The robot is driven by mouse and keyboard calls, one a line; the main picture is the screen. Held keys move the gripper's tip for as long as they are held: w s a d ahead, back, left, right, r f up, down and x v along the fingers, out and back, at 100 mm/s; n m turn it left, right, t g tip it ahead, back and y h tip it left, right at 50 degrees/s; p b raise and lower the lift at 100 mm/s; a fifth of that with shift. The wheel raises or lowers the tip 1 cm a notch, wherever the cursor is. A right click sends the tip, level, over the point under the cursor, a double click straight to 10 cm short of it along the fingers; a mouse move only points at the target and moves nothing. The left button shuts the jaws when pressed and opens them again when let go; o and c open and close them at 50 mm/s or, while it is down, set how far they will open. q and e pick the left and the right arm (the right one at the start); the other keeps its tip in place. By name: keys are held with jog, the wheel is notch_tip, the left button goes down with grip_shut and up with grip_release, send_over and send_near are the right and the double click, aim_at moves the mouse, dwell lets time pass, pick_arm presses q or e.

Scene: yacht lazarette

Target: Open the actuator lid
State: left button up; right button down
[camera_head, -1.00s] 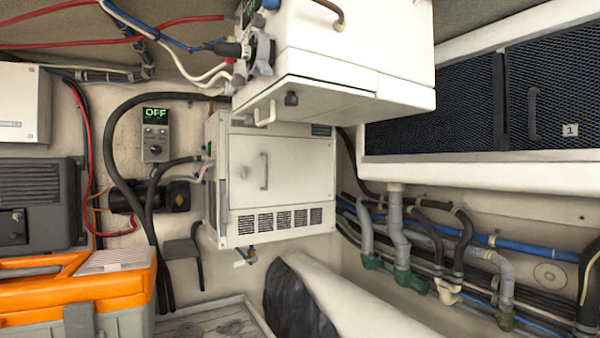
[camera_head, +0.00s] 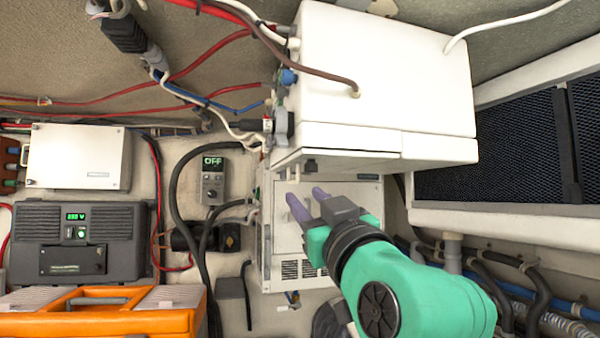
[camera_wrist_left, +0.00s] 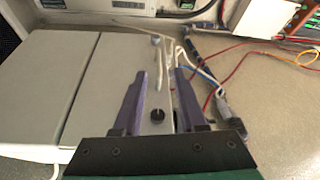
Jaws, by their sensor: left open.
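A white box hangs at upper centre in the head view (camera_head: 390,70), with a seam across its front; I take it for the actuator, though no label shows. Its lower panel (camera_head: 440,148) lies closed. A small black knob (camera_head: 309,165) sits under its edge; a black knob also shows in the left wrist view (camera_wrist_left: 157,115), near a pale handle (camera_wrist_left: 160,78). My left gripper (camera_head: 306,200) is open and empty, just below the box, its purple fingers pointing up-left. In the left wrist view its fingers (camera_wrist_left: 162,74) stand either side of the knob, apart from it; contact is unclear.
A white vented cabinet (camera_head: 285,230) stands behind my left gripper, partly hidden by it. Red and blue cables (camera_head: 215,100) run left of the box. A grey control unit reading OFF (camera_head: 213,188) and an orange toolbox (camera_head: 150,322) are at left. Dark mesh panels (camera_head: 500,150) are at right.

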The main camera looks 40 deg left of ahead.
aim_at(298, 178)
pick_arm(q)
jog(key=p+x, duration=0.1)
jog(key=x, duration=0.1)
jog(key=p+x, duration=0.1)
jog(key=x, duration=0.2)
jog(key=shift+w+a+r, duration=0.1)
jog(key=shift+w+r, duration=0.05)
jog(key=shift+r, duration=0.25)
jog(key=shift+w+a, duration=0.25)
jog(key=shift+a, duration=0.25)
jog(key=shift+d, duration=0.1)
grip_shut()
dwell(0.4)
